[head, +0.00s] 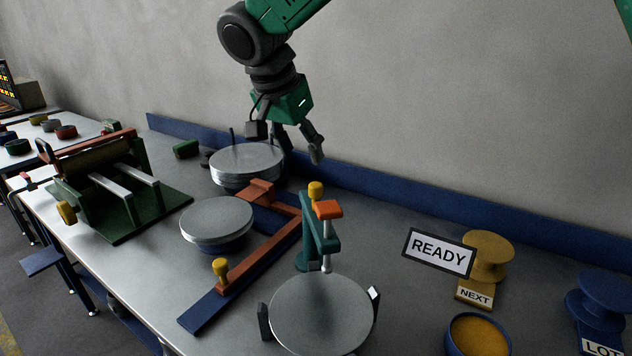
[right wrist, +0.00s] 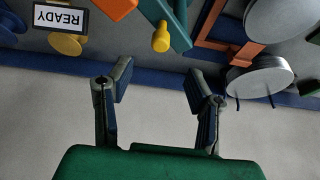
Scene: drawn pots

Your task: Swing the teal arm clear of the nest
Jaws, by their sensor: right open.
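The teal arm (head: 319,231) stands on a teal post in the head view, with an orange pad (head: 328,209) at its end and a yellow knob (head: 316,190) by the post. A pale rod under its end reaches down over the far edge of the nest. The nest (head: 264,320) has dark side blocks around a round grey disc (head: 322,315). My right gripper (head: 287,144) is open and empty, beyond the teal arm near the wall. In the right wrist view the teal arm (right wrist: 167,22) is past the open fingers, apart from them. My left gripper is out of view.
A stack of grey discs (head: 247,161) is close below my right gripper. Another disc (head: 217,217) lies beside an orange-brown and blue frame (head: 262,251). A READY sign (head: 438,253), a yellow spool (head: 488,249) and a yellow-filled bowl (head: 478,337) stand right. A roller press (head: 110,187) is left.

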